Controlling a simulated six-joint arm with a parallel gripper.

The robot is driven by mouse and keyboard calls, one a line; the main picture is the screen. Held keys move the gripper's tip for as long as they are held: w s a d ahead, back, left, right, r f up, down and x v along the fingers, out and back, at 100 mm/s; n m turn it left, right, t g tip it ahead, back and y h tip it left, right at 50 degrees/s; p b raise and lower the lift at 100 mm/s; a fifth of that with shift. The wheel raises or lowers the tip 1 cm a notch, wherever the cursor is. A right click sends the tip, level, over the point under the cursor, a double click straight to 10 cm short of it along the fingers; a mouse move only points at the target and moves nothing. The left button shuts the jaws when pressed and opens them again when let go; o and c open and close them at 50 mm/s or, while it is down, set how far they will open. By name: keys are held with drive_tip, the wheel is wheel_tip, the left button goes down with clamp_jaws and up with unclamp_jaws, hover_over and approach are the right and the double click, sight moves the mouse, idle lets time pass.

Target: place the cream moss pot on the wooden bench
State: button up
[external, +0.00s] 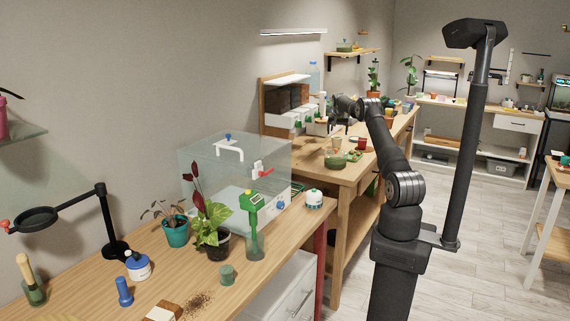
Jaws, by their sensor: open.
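My gripper (338,124) is small in the external view, above the far wooden bench (345,174), with its jaws open. A small cream-beige pot (336,143) stands on that bench just below the gripper; it may be the cream moss pot, but it is too small to see moss in it. A gap seems to lie between the jaws and this pot, though I cannot tell their exact distance. A second wooden bench (75,270) fills the near left.
A green dish (335,162) and a red pot (361,144) stand near the cream-beige pot. A shelf unit (287,98) is behind. The near bench carries a clear box (205,170), leafy plants (212,225) and a magnifier lamp (105,220).

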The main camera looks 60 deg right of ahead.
sight(337, 137)
drive_tip(key=w+v, duration=0.1)
drive_tip(key=v, duration=0.5)
drive_tip(key=shift+s, duration=0.5)
drive_tip(key=shift+a+r, duration=0.1)
drive_tip(key=x, duration=1.2)
drive_tip(key=shift+f, duration=0.25)
wheel_tip(337, 137, up, 2)
drive_tip(key=shift+r, duration=0.55)
